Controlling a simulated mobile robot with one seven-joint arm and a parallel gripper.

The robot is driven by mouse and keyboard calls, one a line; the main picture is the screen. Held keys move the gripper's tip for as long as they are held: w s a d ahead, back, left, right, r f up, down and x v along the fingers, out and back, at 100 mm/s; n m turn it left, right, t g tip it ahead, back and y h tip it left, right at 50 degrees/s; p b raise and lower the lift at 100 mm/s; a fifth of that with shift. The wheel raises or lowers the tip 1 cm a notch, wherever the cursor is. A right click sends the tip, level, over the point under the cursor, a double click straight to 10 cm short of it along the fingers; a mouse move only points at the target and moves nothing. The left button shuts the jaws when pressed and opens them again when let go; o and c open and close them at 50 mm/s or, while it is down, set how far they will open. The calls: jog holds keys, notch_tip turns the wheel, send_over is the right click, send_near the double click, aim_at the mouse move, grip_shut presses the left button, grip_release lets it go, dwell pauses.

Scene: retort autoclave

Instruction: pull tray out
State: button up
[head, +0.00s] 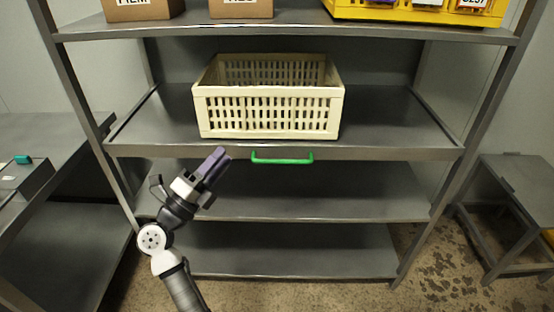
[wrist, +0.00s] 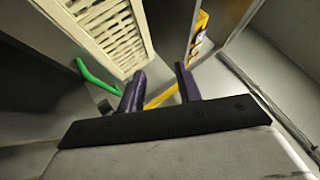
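The tray (head: 400,138) is a grey sliding shelf in a metal rack, with a green handle (head: 282,160) on its front edge. A cream slotted crate (head: 268,112) stands on it. My gripper (head: 217,161) is in front of the rack, left of the handle and apart from it. In the wrist view my gripper (wrist: 160,88) has its two dark fingers spread with nothing between them. The green handle (wrist: 95,76) shows there left of the fingers, and the crate (wrist: 110,30) is beyond. How far the tray sits in the rack is hard to tell.
Cardboard boxes (head: 240,8) and a yellow bin (head: 415,12) stand on the upper shelf. Lower shelves (head: 310,205) look empty. A grey bench (head: 50,145) is at left and a small metal table (head: 520,190) at right. Floor shows at right (head: 450,260).

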aim_at(280, 161)
jog(key=w+d+f+g+y, duration=0.15)
jog(key=d+f+g, duration=0.25)
jog(key=f, duration=0.6)
jog(key=p+x, duration=0.3)
jog(key=x, duration=1.1)
jog(key=shift+w+a+f, duration=0.1)
jog(key=shift+w+f, duration=0.1)
jog(key=shift+c, duration=0.4)
grip_shut()
